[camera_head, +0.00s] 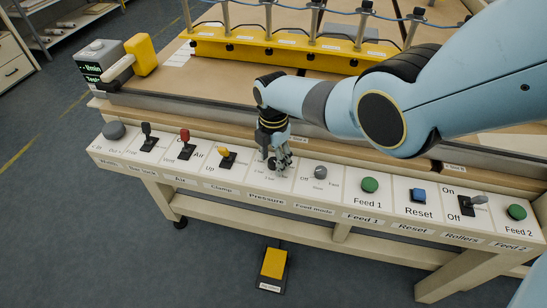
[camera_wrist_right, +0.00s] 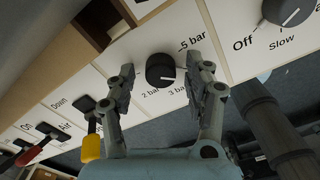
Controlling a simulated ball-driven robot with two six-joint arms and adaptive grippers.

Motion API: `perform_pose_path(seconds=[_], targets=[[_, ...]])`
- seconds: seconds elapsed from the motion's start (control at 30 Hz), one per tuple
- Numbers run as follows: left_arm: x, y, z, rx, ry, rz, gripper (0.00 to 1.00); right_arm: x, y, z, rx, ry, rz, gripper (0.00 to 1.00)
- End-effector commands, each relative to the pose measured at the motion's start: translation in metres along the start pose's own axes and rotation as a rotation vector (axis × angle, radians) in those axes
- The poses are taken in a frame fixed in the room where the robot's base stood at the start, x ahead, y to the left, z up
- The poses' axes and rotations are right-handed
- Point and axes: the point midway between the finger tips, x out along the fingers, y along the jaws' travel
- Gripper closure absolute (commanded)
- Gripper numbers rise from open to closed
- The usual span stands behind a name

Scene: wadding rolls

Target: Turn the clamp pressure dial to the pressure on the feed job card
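The clamp pressure dial (camera_wrist_right: 160,69) is a round black knob with a pale pointer mark on its panel in the right wrist view. Labels 2 bar, 3 bar and 5 bar surround it. The mark appears on the knob's right side, towards the 3 bar label, but is small. My right gripper (camera_head: 275,160) is over the Pressure panel (camera_head: 255,180) and mostly hides the dial in the head view. In the wrist view its fingers stand open on either side of the knob, with visible gaps. My left gripper is out of view. I cannot make out a feed job card.
The Clamp lever (camera_head: 224,152) with a yellow handle is left of the Pressure panel. The Feed mode knob (camera_head: 320,172) is right of it, then the green Feed 1 button (camera_head: 370,185) and blue Reset button (camera_head: 418,195). A yellow pedal (camera_head: 274,264) lies on the floor.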

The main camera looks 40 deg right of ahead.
Motion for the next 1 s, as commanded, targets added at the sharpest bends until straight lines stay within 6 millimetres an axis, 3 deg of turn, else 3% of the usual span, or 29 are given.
perform_pose_path(seconds=[0.27, 0.47, 1.0], targets=[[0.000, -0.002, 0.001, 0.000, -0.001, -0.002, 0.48, 0.000, 0.000, 0.000, 0.000, -0.001, 0.000, 0.45], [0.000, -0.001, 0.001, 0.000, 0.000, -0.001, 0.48, -0.012, 0.001, 0.001, 0.000, -0.001, 0.001, 0.45], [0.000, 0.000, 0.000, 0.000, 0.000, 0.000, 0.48, -0.107, 0.000, 0.001, 0.000, -0.001, 0.001, 0.45]])
